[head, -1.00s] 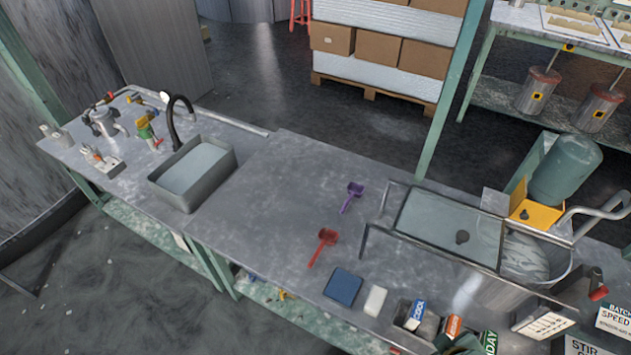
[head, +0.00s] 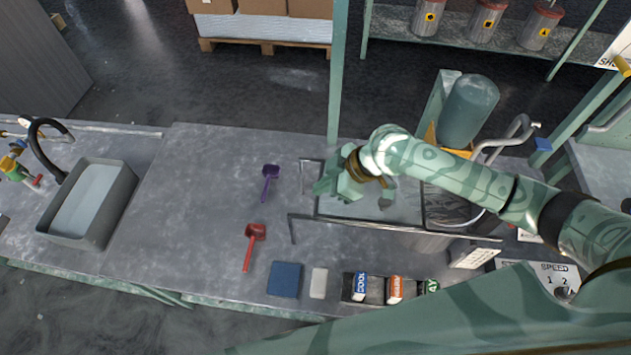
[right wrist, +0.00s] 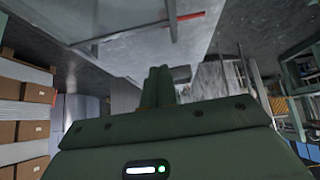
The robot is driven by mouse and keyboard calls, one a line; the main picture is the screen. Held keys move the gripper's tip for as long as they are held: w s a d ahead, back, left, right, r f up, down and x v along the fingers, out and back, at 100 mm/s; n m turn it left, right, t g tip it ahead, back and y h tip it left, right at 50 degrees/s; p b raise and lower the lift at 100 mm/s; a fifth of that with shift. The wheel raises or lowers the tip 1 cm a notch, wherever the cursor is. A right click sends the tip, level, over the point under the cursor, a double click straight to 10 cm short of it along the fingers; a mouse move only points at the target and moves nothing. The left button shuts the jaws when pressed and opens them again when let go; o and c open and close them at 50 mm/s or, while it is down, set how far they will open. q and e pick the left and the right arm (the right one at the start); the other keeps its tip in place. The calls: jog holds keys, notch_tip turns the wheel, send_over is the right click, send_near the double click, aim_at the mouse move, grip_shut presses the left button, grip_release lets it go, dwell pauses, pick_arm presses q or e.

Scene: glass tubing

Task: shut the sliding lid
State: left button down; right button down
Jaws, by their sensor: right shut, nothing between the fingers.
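The sliding lid (head: 408,206) is a clear panel in a dark frame with a dark knob, lying on metal rails (head: 400,226). It sits left of the round metal vat (head: 452,209), whose opening shows partly uncovered to the right of the lid. My right arm passes over the vat and lid and hides parts of both. My right gripper (head: 326,187) is shut and empty at the lid's left end; I cannot tell whether it touches the lid. Its closed fingers (right wrist: 158,84) also show in the right wrist view. My left gripper is not in view.
A purple scoop (head: 270,172) and a red scoop (head: 255,232) lie left of the rails. A blue pad (head: 284,279), a white block (head: 319,283) and a tray of labelled packets stand in front. A green tank (head: 468,110) stands behind the vat. The bench's middle left is clear.

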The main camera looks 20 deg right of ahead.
aim_at(316, 202)
jog(key=shift+w+d+f, duration=0.15)
jog(key=shift+w+d, duration=0.3)
jog(key=shift+w, duration=0.2)
jog(key=shift+s+a+f+b, duration=0.1)
jog(key=shift+a+f+b, duration=0.35)
jog(key=shift+a+f, duration=0.55)
jog(key=b+x, duration=0.2)
jog(key=x, duration=0.5)
jog(key=d, duration=0.2)
jog(key=s+d, duration=0.1)
jog(key=d, duration=0.1)
jog(key=shift+s+r+p, duration=0.15)
jog(key=shift+p, duration=0.2)
jog(key=shift+a, duration=0.1)
